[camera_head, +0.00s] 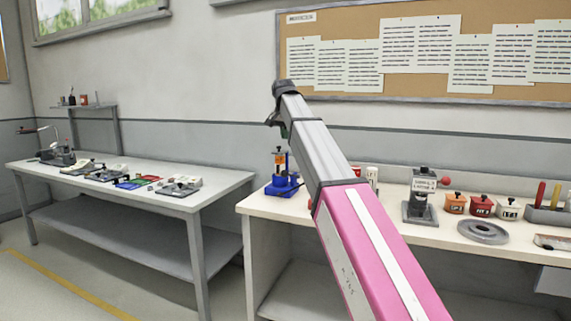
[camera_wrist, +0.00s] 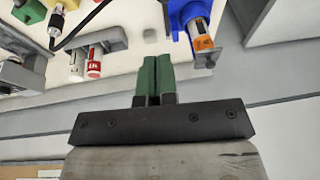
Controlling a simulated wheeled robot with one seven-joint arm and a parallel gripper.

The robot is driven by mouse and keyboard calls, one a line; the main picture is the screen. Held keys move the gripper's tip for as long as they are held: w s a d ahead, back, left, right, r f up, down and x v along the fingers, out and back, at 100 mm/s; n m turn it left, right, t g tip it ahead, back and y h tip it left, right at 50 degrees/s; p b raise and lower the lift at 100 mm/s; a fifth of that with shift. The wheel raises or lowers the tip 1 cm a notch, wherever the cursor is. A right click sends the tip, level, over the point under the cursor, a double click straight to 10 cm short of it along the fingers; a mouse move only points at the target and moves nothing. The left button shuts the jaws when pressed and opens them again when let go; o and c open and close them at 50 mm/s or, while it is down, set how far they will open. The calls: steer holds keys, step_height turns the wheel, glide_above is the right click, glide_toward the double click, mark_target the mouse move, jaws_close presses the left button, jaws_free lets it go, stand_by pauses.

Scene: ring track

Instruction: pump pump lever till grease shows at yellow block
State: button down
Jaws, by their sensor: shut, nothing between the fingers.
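My gripper (camera_wrist: 153,65) shows in the wrist view with its two green fingers together and nothing between them. In the head view its fingers (camera_head: 284,131) are mostly hidden by my arm, above the left part of the right bench. A blue device with an orange-labelled cylinder (camera_head: 280,168) stands on that bench below the gripper. It also shows in the wrist view (camera_wrist: 183,18), apart from the fingers. A yellow block (camera_wrist: 31,14) is cut by the upper-left edge of the wrist view. A black rod (camera_wrist: 82,25) lies near it; I cannot tell whether it is the pump lever. No grease is discernible.
Red-and-white cylinders (camera_wrist: 93,62) stand in a grey holder beside the gripper. The right bench also holds a grey press (camera_head: 420,200), small pots (camera_head: 481,206) and a grey disc (camera_head: 482,232). A left bench (camera_head: 215,187) carries tools. Floor shows between the benches.

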glide_toward(285, 172)
steer(key=w+f, duration=0.2)
steer(key=f, duration=0.1)
steer(key=w+f, duration=0.1)
steer(key=f, duration=0.1)
steer(key=shift+w+d, duration=0.1)
steer(key=shift+d, duration=0.2)
steer(key=shift+w+a+f, duration=0.1)
steer(key=shift+a+f, duration=0.05)
steer(key=shift+f, duration=0.55)
steer(key=shift+f, duration=0.1)
steer(key=shift+s+f+t, duration=0.3)
steer(key=shift+s+f, duration=0.1)
steer(key=shift+f, duration=0.1)
steer(key=shift+s+a+f+t+h, duration=0.15)
steer(key=shift+s+f+t+h, duration=0.3)
steer(key=shift+f, duration=1.05)
steer(key=shift+s+a+f+t, duration=0.2)
steer(key=shift+f+t, duration=0.5)
steer(key=shift+f, duration=0.85)
steer(key=shift+s+a+f+t+h, duration=0.1)
steer(key=shift+s+f+t+h, duration=0.35)
steer(key=shift+f, duration=1.15)
